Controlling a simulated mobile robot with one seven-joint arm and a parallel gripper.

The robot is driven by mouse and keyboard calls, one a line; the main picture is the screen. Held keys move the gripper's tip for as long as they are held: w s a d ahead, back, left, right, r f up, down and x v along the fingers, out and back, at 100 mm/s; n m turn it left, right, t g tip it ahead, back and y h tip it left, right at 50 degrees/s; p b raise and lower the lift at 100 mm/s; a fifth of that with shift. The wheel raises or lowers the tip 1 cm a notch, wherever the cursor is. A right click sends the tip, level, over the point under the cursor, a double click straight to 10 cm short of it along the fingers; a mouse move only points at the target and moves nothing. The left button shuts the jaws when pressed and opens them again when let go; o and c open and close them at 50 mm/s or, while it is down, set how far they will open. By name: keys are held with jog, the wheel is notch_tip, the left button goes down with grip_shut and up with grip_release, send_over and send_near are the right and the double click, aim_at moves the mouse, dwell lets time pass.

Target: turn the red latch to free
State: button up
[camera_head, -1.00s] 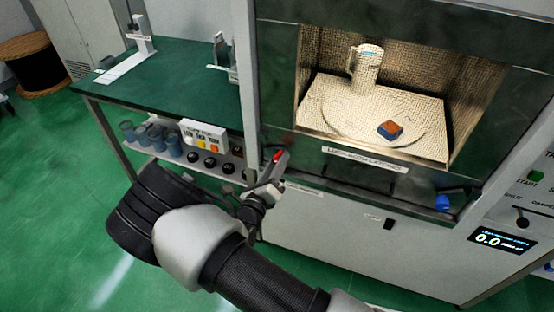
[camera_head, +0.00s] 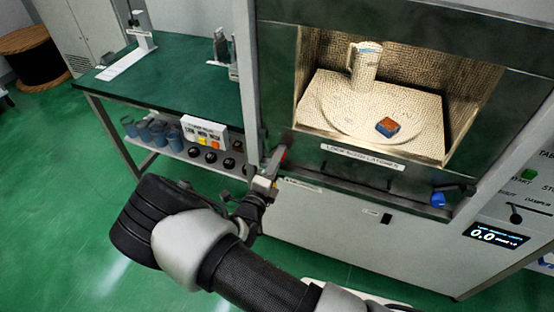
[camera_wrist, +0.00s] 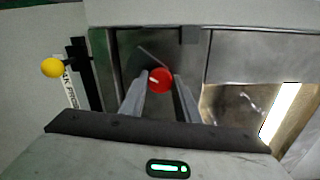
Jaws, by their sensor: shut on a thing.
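In the head view my gripper (camera_head: 273,168) is at the lower left corner of the unit's door, and only a bit of red shows by the fingertips. The fingers hide most of the latch there, so I cannot tell its turn angle from the head view.
A blue latch (camera_head: 438,199) is at the door's lower right. A yellow ball knob (camera_wrist: 53,67) is left of my gripper. The green-topped bench (camera_head: 180,92) stands at left.

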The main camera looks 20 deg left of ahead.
dwell(0.4)
jog(key=o, duration=1)
jog(key=shift+o, duration=0.2)
jog(key=shift+s, duration=0.1)
jog(key=s+a, duration=0.1)
jog(key=s, duration=1.6)
jog(key=shift+s+a, duration=0.15)
jog(key=shift+a, duration=0.05)
